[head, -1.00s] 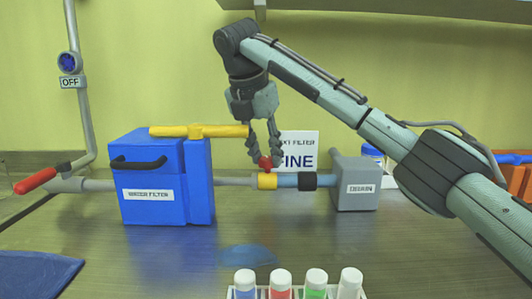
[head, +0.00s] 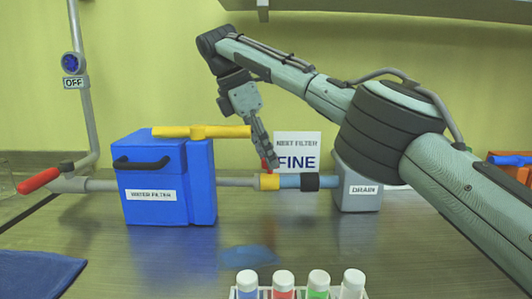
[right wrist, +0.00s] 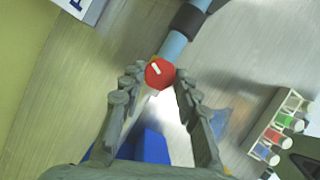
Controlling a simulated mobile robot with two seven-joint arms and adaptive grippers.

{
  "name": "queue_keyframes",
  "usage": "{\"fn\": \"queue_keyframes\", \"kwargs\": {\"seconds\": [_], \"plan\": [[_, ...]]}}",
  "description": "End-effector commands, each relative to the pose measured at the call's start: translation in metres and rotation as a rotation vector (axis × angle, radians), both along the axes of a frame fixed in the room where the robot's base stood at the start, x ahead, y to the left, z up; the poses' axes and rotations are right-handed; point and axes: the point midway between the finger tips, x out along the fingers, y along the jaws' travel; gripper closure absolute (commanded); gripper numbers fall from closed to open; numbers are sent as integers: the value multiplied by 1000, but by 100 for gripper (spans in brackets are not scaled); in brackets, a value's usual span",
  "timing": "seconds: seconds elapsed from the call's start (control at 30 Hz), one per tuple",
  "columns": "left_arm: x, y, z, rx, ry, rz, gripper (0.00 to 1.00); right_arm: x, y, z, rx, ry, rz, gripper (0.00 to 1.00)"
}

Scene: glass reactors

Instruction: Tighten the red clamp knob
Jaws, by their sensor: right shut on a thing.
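The red clamp knob (right wrist: 159,73) sits on the yellow clamp collar (head: 268,182) on the pipe between the blue water filter box (head: 150,193) and the grey drain box (head: 360,188). In the right wrist view the knob is round with a slanted white mark on its face. My right gripper (head: 270,161) comes down onto it at a tilt, its fingers on either side, shut on the knob. In the head view the fingers hide most of the knob. My left gripper is in neither view.
A NEXT FILTER FINE sign (head: 298,150) stands right behind the gripper. A rack of capped tubes (head: 300,294) is at the front. The table front is mostly clear.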

Motion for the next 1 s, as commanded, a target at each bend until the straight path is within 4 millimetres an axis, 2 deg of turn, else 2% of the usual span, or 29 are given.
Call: {"fn": "queue_keyframes", "kwargs": {"seconds": [0.57, 0.6, 0.7, 0.77, 1.0], "plan": [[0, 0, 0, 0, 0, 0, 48, 0, 1, -1, 0, 3, -32, 98], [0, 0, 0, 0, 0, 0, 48, 0, 1, -1, 0, 3, -32, 66], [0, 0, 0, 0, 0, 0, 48, 0, 1, -1, 0, 3, -32, 54], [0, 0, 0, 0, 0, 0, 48, 0, 1, -1, 0, 3, -32, 48], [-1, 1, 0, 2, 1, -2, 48, 0, 0, -1, 0, 2, -31, 48]]}}
